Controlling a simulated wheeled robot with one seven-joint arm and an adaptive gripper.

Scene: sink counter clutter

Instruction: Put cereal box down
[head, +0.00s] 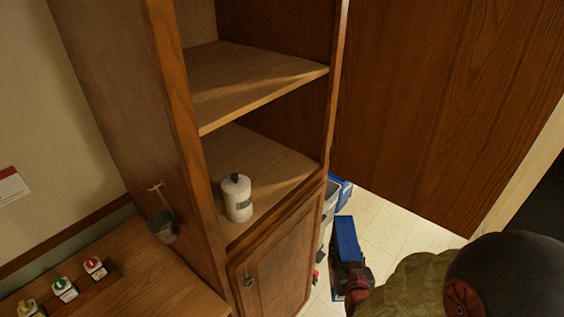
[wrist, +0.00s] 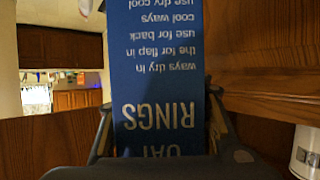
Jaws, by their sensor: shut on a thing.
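The cereal box is blue with pale "OAT RINGS" lettering. In the head view the box (head: 346,238) is right of the cabinet, in front of the pale tiled floor. My gripper (head: 350,283) is at its right lower side, with my arm coming from the lower right. In the wrist view the box (wrist: 158,65) fills the middle, its lettering upside down. My gripper (wrist: 160,135) has one finger on each side of it and is shut on it. The box's far end runs out of that view.
An open wooden cabinet holds a white bottle (head: 237,198) on its lower shelf (head: 270,165); an upper shelf (head: 250,80) is empty. Small bottles (head: 65,289) stand on the wooden counter at lower left. A bin (head: 331,200) stands on the floor beside the cabinet.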

